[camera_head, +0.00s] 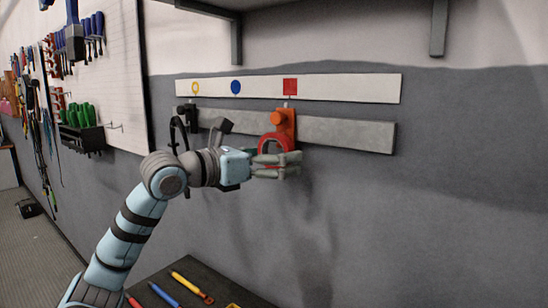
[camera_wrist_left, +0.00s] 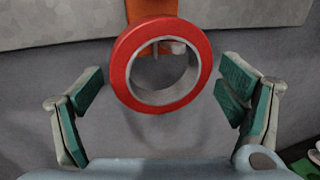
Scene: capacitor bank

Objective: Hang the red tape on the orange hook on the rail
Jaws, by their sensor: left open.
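The red tape (camera_head: 264,148) is a red ring just below the orange hook (camera_head: 284,124) on the grey rail (camera_head: 345,132). In the left wrist view the tape (camera_wrist_left: 121,66) faces me upright, with its pale core showing and part of the orange hook (camera_wrist_left: 150,9) behind its top. A small pale piece shows inside the ring near the top. I cannot tell whether the tape rests on the hook. My left gripper (camera_head: 293,164) is open; in the wrist view its fingers (camera_wrist_left: 160,98) stand apart on both sides of the tape, with gaps. My right gripper is out of view.
A white strip (camera_head: 340,88) with yellow, blue and red marks runs above the rail. A dark hook (camera_head: 190,113) is on the rail's left. A tool pegboard (camera_head: 115,60) stands at left. Tools, including a yellow one (camera_head: 190,285), lie on a dark surface below. The wall at right is clear.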

